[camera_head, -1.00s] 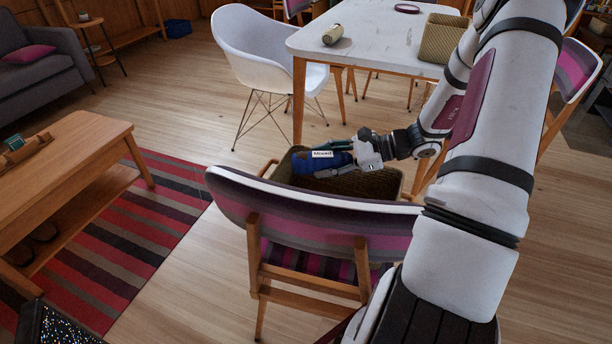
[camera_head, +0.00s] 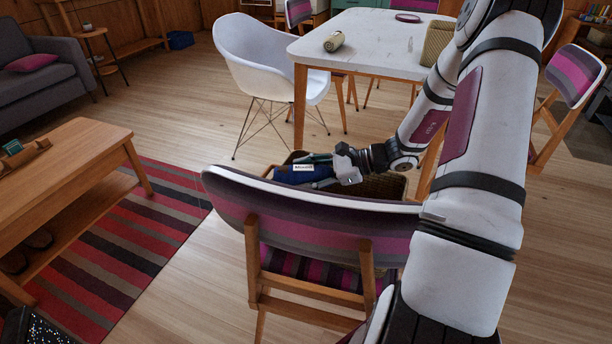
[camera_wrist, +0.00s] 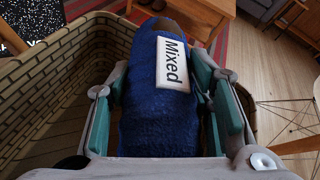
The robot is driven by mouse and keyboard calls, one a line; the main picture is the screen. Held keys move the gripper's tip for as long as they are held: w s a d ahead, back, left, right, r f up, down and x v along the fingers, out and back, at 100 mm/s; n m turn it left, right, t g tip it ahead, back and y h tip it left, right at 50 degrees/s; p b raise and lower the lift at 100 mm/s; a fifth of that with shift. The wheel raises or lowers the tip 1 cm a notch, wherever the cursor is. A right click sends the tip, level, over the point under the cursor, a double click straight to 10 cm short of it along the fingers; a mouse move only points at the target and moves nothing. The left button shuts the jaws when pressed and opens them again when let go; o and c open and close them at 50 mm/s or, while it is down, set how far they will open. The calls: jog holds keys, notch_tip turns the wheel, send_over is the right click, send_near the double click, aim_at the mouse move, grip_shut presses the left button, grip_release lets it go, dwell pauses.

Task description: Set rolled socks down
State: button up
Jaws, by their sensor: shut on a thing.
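The rolled socks are a blue fuzzy bundle (camera_head: 298,175) with a white label reading "Mixed". In the wrist view the bundle (camera_wrist: 158,105) lies lengthwise between the green-padded fingers of my gripper (camera_wrist: 165,100), which is shut on it. In the head view my gripper (camera_head: 322,172) holds the bundle at a woven basket (camera_head: 385,187) on the striped chair. The basket's wall (camera_wrist: 50,75) rises at the left in the wrist view. The chair back hides the basket's lower part. I cannot tell whether the socks touch the basket floor.
The striped chair back (camera_head: 320,222) stands in front of the basket. A white table (camera_head: 370,45) behind it bears a can (camera_head: 334,41) and another basket (camera_head: 438,42). A white chair (camera_head: 255,60) and a wooden bench (camera_head: 60,160) stand to the left.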

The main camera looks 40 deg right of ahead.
jog(key=shift+f, duration=0.2)
jog(key=o, duration=1.2)
jog(key=shift+r, duration=0.3)
jog(key=p+v, duration=0.3)
jog(key=v, duration=0.9)
jog(key=shift+f, duration=0.15)
